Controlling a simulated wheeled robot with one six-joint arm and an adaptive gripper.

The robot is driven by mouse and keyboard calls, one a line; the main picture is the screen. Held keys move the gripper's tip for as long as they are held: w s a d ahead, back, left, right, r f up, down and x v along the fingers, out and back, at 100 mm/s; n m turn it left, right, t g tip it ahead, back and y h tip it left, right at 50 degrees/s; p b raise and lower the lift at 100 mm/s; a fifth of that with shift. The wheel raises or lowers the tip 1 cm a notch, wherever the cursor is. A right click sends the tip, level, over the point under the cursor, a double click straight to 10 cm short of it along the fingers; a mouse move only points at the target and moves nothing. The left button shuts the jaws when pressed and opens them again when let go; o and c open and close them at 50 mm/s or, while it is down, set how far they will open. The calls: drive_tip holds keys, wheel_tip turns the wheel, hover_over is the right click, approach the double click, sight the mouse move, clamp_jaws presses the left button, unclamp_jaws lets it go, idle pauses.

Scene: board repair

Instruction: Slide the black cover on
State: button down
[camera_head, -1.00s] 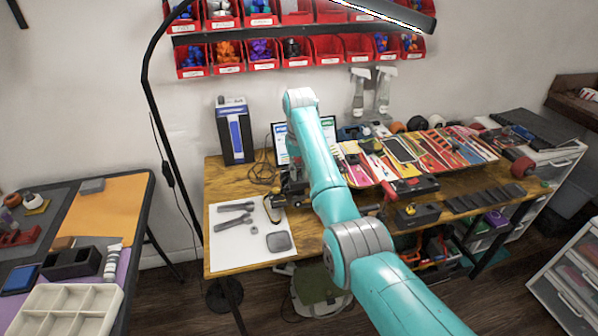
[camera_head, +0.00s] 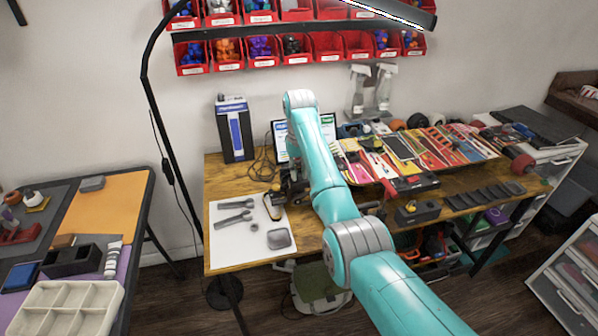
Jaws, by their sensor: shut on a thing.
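My gripper (camera_head: 275,208) is at the left end of the wooden workbench, low over the right part of the white mat (camera_head: 226,250). It is partly hidden behind my teal arm. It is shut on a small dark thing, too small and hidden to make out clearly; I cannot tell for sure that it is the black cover. A grey rounded-square piece (camera_head: 279,238) lies on the mat in front of the gripper. A small grey ring (camera_head: 254,227) lies to its left. Two grey tools (camera_head: 234,211) lie further left on the mat.
A blue-and-black box (camera_head: 235,130) and a screen stand behind the gripper. Colourful boards (camera_head: 440,148) cover the bench to the right, with a black block (camera_head: 417,212) in front. A black lamp pole (camera_head: 155,90) rises left of the bench. The mat's front left is clear.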

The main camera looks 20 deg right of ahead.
sight(299, 181)
drive_tip(key=shift+f, duration=0.1)
drive_tip(key=shift+f, duration=0.9)
drive_tip(key=shift+f, duration=0.15)
idle(0.7)
drive_tip(key=shift+f, duration=0.7)
drive_tip(key=shift+f, duration=0.1)
idle(0.5)
drive_tip(key=shift+f, duration=0.35)
drive_tip(key=shift+f, duration=0.15)
idle(0.9)
drive_tip(key=c, duration=1)
unclamp_jaws()
